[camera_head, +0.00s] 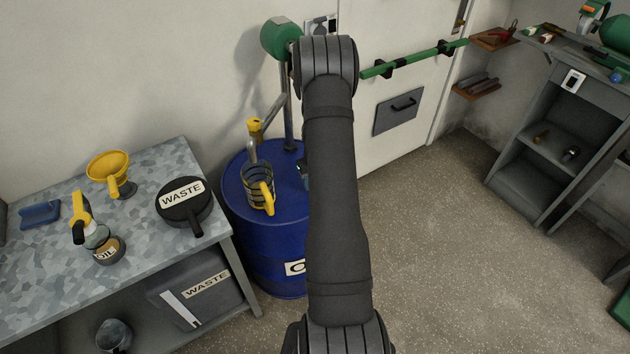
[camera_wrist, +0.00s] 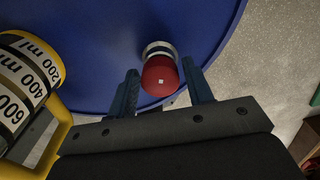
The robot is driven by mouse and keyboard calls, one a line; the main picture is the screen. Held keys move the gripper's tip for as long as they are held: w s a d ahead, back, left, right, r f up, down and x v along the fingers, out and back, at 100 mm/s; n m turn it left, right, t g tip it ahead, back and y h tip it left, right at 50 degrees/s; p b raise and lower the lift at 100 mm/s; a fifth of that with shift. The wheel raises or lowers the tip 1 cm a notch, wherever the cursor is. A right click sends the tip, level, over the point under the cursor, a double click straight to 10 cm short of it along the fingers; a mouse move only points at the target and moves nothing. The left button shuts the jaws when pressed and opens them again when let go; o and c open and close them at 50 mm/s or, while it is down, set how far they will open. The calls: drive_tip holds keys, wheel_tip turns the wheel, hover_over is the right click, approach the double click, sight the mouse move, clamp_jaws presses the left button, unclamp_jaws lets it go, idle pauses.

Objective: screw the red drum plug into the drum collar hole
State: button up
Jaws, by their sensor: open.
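The red drum plug (camera_wrist: 160,76) shows in the wrist view, near the edge of the blue drum top (camera_wrist: 100,60). A pale metal ring, likely the drum collar (camera_wrist: 158,47), shows just behind the plug. From this angle I cannot tell whether the plug sits in the collar hole or how deep. My gripper (camera_wrist: 165,90) is open, with one blue finger on either side of the plug and visible gaps between. In the head view my arm hides the plug, the collar and most of my gripper; the blue drum (camera_head: 262,245) stands left of the arm.
A measuring jug (camera_head: 258,186) with a yellow handle stands on the drum, left of my gripper. A hand pump (camera_head: 287,120) rises at the back of the drum. A workbench (camera_head: 60,275) with funnel, oil can and black waste container is at left.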

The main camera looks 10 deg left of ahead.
drive_tip(key=shift+n, duration=0.4)
drive_tip(key=shift+n, duration=0.8)
drive_tip(key=shift+n, duration=0.9)
drive_tip(key=shift+n, duration=0.8)
